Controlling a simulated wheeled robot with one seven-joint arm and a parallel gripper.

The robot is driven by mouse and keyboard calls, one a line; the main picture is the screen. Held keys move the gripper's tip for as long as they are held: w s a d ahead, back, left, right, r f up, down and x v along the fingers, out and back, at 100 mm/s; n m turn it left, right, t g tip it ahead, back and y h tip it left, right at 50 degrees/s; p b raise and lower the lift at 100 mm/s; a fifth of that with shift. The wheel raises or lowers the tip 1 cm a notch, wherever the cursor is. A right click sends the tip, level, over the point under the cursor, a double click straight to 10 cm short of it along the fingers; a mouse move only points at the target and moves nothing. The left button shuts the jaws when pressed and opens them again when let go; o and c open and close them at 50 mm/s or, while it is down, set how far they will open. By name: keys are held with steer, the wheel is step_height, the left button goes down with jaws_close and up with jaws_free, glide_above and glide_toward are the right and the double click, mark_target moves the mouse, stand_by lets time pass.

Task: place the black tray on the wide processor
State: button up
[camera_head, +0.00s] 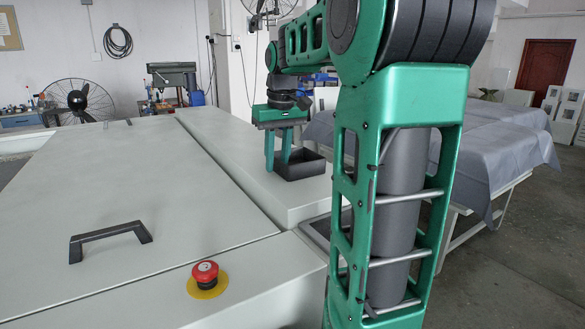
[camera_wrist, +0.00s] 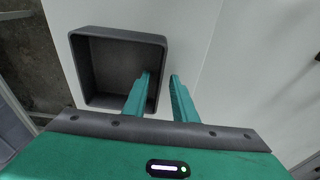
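The black tray (camera_head: 300,170) is an open square box. It sits upright on the narrow pale right-hand section (camera_head: 222,140) of the machine, near its right edge. The wide pale processor top (camera_head: 95,190) lies to the left, across a dark seam. My gripper (camera_head: 277,170) points down at the tray's left wall. In the wrist view, the fingers (camera_wrist: 161,78) straddle one wall of the tray (camera_wrist: 120,33), one inside and one outside. A gap shows between the outer finger and the wall, so the gripper looks open. The tray looks empty.
A black handle (camera_head: 110,238) and a red emergency button (camera_head: 205,273) on a yellow base stand up from the near machine surface. A cloth-covered table (camera_head: 480,150) stands to the right. The middle of the wide top is clear.

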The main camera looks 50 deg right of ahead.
steer(key=shift+f, duration=0.15)
jaws_close()
steer(key=shift+r, duration=0.4)
steer(key=r, duration=0.3)
steer(key=shift+w+a+r, duration=0.15)
steer(key=shift+a+r, duration=0.1)
steer(key=shift+r, duration=0.1)
steer(key=w+a+r, duration=0.3)
steer(key=a+r, duration=0.3)
steer(key=a, duration=0.4)
steer(key=shift+a+r, duration=0.25)
steer(key=shift+a, duration=0.15)
